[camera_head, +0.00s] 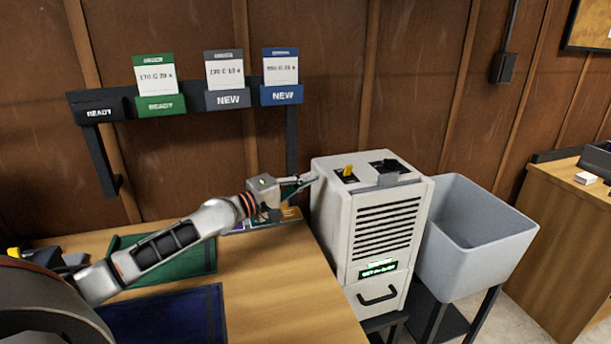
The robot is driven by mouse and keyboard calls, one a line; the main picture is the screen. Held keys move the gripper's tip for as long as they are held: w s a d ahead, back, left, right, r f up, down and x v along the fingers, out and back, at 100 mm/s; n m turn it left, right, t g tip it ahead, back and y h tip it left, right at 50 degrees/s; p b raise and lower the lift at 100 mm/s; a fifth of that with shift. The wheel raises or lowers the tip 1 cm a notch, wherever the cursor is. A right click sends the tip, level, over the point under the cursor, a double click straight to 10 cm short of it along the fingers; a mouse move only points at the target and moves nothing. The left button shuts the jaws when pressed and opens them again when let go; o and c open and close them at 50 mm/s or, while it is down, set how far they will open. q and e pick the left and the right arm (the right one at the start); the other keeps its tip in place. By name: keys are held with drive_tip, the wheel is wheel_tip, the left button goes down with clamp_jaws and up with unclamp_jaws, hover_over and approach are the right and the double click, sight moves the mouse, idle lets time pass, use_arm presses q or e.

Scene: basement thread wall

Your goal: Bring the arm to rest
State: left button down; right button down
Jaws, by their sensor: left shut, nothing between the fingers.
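My left arm reaches in from the left over the wooden table. My left gripper (306,181) is at the table's back right, at the upper left edge of the white cabinet (334,222). Its fingers are shut with nothing between them. I cannot tell whether the fingertips touch the cabinet or are just apart from it. My right gripper does not show.
A green tray (205,262) and a blue mat (215,312) lie on the table (280,285). A grey bin (480,240) stands right of the cabinet. A dark rack (200,100) with cards hangs on the wall above. The table's front right is clear.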

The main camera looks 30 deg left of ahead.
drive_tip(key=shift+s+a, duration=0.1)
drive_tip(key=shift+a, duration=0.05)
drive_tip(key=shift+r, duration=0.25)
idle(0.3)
